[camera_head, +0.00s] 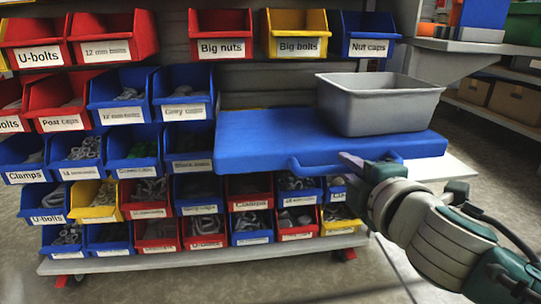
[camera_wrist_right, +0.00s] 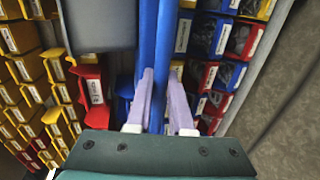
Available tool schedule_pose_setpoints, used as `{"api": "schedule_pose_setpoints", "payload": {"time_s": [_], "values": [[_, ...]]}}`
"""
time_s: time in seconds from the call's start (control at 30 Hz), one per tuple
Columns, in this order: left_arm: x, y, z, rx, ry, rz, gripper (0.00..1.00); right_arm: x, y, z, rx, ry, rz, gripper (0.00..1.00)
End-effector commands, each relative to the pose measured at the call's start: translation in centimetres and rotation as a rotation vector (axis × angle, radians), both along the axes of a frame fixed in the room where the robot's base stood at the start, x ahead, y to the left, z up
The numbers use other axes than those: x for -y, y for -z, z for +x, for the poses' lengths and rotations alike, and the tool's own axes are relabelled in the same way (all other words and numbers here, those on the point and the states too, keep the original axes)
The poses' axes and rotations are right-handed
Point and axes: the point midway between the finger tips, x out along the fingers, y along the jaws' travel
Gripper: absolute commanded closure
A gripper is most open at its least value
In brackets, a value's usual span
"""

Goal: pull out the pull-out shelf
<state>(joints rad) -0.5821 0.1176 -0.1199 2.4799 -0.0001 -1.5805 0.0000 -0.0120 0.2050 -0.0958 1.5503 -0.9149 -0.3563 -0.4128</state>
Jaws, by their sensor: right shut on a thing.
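The blue pull-out shelf (camera_head: 265,140) juts out from the rack of bins, with a blue handle bar along its front edge. A grey tub (camera_head: 372,103) stands on its right part. My right gripper (camera_head: 350,160) reaches in from the right and is at the handle. In the right wrist view, the gripper's pale fingers (camera_wrist_right: 160,100) are on either side of the blue handle bar (camera_wrist_right: 163,45), shut on it. The shelf also shows there as a blue strip (camera_wrist_right: 146,35) beside the grey tub (camera_wrist_right: 97,25). My left gripper is not in view.
Rows of labelled red, blue and yellow bins (camera_head: 145,205) fill the rack left of and below the shelf. A pale bottom ledge (camera_head: 200,256) runs under them. The floor (camera_head: 300,285) in front is clear. Another shelving unit (camera_head: 490,50) stands at the right.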

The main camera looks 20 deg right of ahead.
Motion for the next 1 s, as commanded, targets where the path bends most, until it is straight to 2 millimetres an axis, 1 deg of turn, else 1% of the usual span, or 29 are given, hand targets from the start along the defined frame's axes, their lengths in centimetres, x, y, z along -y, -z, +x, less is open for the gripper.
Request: {"api": "schedule_pose_setpoints", "payload": {"time_s": [0.27,0.3,0.53,0.83,0.93,1.0], "values": [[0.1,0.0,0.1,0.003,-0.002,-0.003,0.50,0.0,0.1,0.0,-0.001,-0.001,0.000,1.00],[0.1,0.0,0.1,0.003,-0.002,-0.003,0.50,0.0,0.1,0.0,-0.001,-0.001,0.000,0.76],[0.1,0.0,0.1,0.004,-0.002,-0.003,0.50,0.0,0.1,0.0,-0.001,0.000,0.000,0.50],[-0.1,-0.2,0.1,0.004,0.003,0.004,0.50,-0.1,0.0,-0.3,-0.002,-0.001,0.002,0.50],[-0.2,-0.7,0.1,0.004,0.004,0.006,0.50,-0.4,-0.3,-1.3,-0.003,-0.002,0.003,0.50],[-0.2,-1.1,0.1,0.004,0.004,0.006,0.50,-0.6,-0.6,-2.4,-0.004,-0.001,0.002,0.50]]}}
